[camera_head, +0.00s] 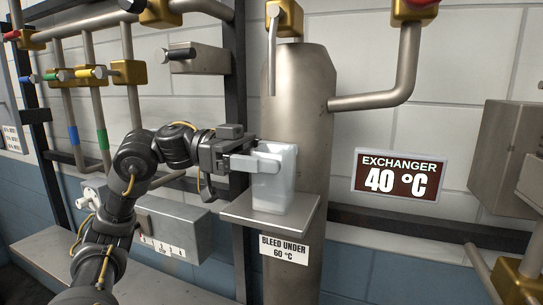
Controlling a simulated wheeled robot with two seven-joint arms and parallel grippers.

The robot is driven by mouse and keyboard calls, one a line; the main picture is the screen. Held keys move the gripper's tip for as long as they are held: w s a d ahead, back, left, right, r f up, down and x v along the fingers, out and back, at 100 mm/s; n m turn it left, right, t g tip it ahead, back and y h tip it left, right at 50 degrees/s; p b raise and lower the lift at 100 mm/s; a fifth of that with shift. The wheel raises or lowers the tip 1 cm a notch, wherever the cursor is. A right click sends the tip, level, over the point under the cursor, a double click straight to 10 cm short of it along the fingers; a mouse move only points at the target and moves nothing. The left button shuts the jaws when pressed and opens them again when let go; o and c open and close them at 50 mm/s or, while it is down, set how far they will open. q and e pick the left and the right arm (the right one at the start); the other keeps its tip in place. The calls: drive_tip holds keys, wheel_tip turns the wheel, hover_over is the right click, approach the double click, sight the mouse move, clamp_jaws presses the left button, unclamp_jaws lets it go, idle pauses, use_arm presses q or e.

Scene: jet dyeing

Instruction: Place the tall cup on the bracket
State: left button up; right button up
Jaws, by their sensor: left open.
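The tall cup (273,190) is pale, whitish and looks upright, with its base on the metal bracket (241,208) in front of the grey cylinder. My left gripper (262,160) is at the cup's upper part, coming from the left. Its jaws are open, with one finger lying across the near side of the cup near the rim. The other finger is mostly hidden, so I cannot tell whether either one touches the cup. My right gripper is not in view.
The large grey cylinder (300,100) stands right behind the bracket. A label (284,249) reading "BLEED UNDER 60 °C" hangs below it. An exchanger display (398,176) shows 40 °C at right. Pipes and coloured valves (92,73) fill the upper left. A grey box (172,225) sits lower left.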

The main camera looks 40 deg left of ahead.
use_arm(q)
drive_tip(key=shift+r, duration=0.2)
drive_tip(key=shift+a+f, duration=0.15)
drive_tip(key=shift+a, duration=0.1)
drive_tip(key=b+v, duration=0.6)
drive_tip(key=v, duration=0.5)
drive_tip(key=shift+s+a+b, duration=0.2)
drive_tip(key=shift+a+b, duration=0.05)
drive_tip(key=shift+b, duration=0.05)
drive_tip(key=shift+w+d, duration=0.1)
drive_tip(key=shift+w, duration=0.05)
